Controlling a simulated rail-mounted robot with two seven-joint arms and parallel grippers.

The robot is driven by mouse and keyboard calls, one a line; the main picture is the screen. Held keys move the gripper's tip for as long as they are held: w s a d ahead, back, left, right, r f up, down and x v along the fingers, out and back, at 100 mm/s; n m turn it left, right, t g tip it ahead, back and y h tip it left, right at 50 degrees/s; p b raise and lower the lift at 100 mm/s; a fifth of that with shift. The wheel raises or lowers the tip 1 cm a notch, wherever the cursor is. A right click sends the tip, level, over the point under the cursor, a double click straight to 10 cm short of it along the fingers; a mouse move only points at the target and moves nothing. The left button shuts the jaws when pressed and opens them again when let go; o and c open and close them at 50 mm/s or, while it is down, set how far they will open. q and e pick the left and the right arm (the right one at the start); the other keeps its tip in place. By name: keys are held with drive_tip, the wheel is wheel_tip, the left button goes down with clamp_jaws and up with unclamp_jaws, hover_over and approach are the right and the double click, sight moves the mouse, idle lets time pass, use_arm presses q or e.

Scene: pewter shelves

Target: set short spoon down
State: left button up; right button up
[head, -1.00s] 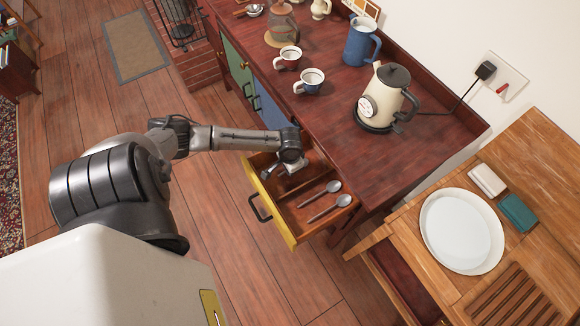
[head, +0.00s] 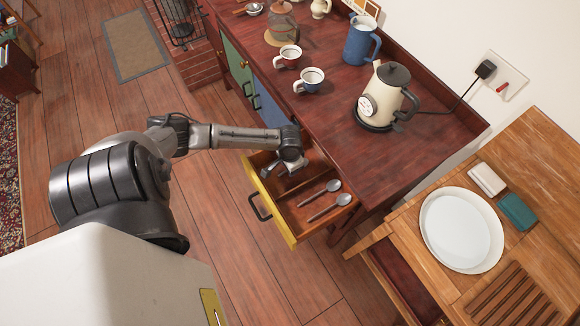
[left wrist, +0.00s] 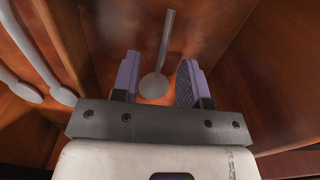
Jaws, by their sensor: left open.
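The short spoon (left wrist: 154,86) lies in the drawer compartment in the left wrist view, its bowl between my fingers and its handle pointing away. My left gripper (left wrist: 158,62) is open around it, with a gap on both sides. In the head view my left gripper (head: 284,173) is low inside the left part of the open yellow-fronted drawer (head: 271,213); the short spoon is hard to make out there. My right gripper is not in view.
Two longer spoons (head: 324,200) lie side by side in the drawer's right compartment, past a divider. The counter above holds a kettle (head: 385,97), a blue jug (head: 361,42) and two cups (head: 309,80). A wooden table with a white plate (head: 456,230) stands at right.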

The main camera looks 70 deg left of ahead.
use_arm(q)
wheel_tip(320, 180, up, 12)
drive_tip(key=p, duration=0.2)
drive_tip(key=shift+f, duration=0.25)
